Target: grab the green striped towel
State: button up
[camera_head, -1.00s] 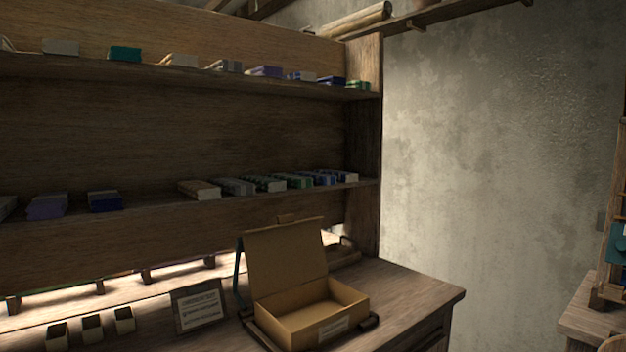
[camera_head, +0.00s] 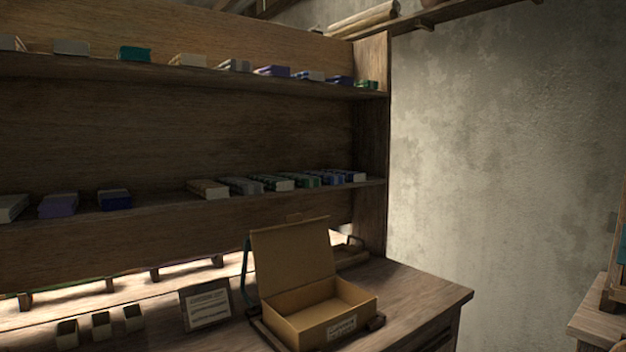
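Several folded towels lie in a row on the lower shelf of the wooden rack. Among them, a dark green and grey towel (camera_head: 305,180) looks striped, and a green and white one (camera_head: 273,183) lies just left of it. A small green towel (camera_head: 367,85) sits at the right end of the upper shelf. Stripes are hard to make out at this distance, so I cannot tell which is the green striped one. My gripper is not in view.
An open cardboard box (camera_head: 318,309) stands on the wooden counter (camera_head: 425,287) below the shelves. A small sign (camera_head: 206,305) and small cups (camera_head: 101,325) are left of it. Bare wall lies to the right, with another wooden piece (camera_head: 597,322) at the right edge.

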aim_at(279, 184)
jog(key=i+l+u, duration=0.4)
jog(key=l, duration=0.3)
jog(key=i+l+u, duration=0.2)
jog(key=l, duration=0.2)
